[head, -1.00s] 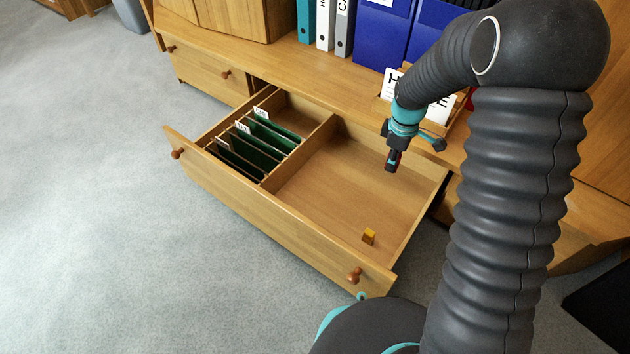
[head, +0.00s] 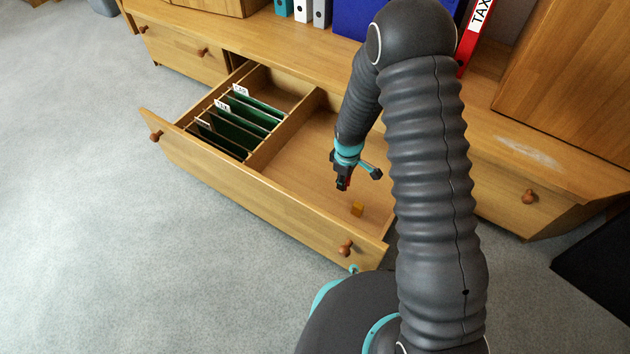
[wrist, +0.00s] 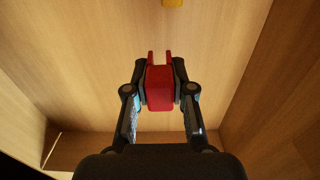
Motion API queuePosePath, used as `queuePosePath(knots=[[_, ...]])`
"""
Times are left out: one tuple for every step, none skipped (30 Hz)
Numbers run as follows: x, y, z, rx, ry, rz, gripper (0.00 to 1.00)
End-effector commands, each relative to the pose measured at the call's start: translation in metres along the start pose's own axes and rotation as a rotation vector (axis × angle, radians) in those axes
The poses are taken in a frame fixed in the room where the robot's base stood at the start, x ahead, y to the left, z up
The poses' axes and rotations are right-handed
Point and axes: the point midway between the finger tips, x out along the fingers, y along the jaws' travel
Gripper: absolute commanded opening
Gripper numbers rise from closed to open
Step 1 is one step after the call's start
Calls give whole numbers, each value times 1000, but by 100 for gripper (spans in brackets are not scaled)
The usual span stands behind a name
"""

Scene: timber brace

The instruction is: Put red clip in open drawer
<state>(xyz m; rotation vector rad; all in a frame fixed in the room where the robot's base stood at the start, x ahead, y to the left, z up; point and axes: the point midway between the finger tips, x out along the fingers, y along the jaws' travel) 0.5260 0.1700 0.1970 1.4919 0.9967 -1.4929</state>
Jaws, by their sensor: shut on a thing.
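The red clip (wrist: 160,88) is held between the fingers of my gripper (wrist: 160,82), with its two prongs pointing away from the wrist. In the head view my gripper (head: 343,183) hangs over the right compartment of the open drawer (head: 250,197), and only a little red of the clip shows at its jaws. The wrist view shows the drawer's bare wooden floor (wrist: 90,60) below the clip, with a gap that I cannot measure. A small yellow-orange block (head: 357,209) lies on that floor, near the drawer's front right; its edge also shows in the wrist view (wrist: 173,2).
The drawer's left part holds green hanging files (head: 240,125) with white tabs, behind a wooden divider (head: 283,132). Binders stand on the cabinet top behind, including a red one (head: 472,38). The compartment floor around the block is clear. Grey carpet (head: 80,220) lies in front.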

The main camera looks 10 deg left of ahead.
Motion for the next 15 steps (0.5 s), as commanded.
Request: queuePosePath(knots=[[8, -4, -11, -5, -1, -1, 2], [12, -6, -16, -4, -1, -1, 2], [16, -8, -24, -5, 0, 0, 2], [20, -9, -30, -4, -1, -1, 2], [24, -11, -35, -4, -1, -1, 2], [28, -13, -43, -5, 0, 0, 2], [31, -14, -47, -3, 0, 0, 2], [34, -16, -52, -3, -1, 0, 2], [37, -17, -58, -4, 0, 0, 2], [39, -18, -62, -3, 0, 0, 2], [41, -19, -64, -2, 0, 0, 2], [43, -20, -68, -1, 0, 0, 2], [44, -20, -70, -1, 0, 0, 2], [45, -21, -72, -2, 0, 0, 2], [46, -21, -73, -1, 0, 0, 2]])
